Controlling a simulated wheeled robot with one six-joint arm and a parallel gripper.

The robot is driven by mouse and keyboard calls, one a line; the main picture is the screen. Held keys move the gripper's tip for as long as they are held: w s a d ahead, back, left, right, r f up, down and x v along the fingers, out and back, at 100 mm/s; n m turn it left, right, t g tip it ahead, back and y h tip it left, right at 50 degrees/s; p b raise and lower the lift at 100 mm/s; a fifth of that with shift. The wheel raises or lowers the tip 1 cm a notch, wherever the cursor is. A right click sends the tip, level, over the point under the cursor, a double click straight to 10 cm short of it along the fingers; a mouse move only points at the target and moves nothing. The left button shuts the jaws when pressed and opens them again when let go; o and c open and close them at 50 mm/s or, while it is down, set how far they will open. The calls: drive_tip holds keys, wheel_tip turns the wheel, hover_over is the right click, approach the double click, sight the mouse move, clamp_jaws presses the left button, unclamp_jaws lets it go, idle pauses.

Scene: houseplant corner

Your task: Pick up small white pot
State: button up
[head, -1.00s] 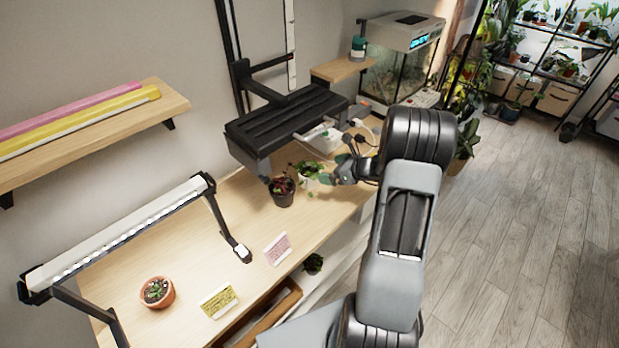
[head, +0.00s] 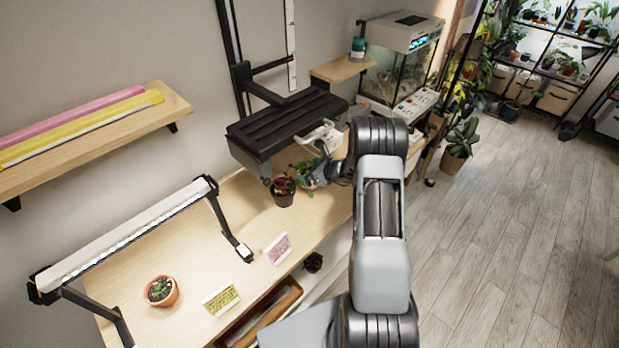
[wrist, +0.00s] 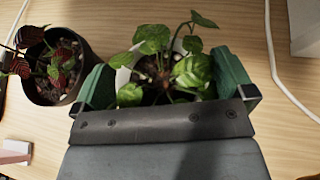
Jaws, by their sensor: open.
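The small white pot (wrist: 122,78) holds a plant with green leaves and shows only as a strip of white under the leaves in the wrist view. My gripper (wrist: 166,84) is open, with one green finger on the left and one on the right of this pot. I cannot tell whether the fingers touch it. In the head view my gripper (head: 309,178) is at the plant (head: 303,168), and the pot is mostly hidden behind it.
A dark pot with a red-leaved plant (head: 284,194) stands close on the left, also in the wrist view (wrist: 42,88). A white cable (wrist: 278,65) runs on the right.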

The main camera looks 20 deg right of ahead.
drive_tip(key=shift+c, duration=0.2)
drive_tip(key=c, duration=0.8)
drive_tip(key=shift+r, duration=0.1)
drive_tip(key=shift+c, duration=0.2)
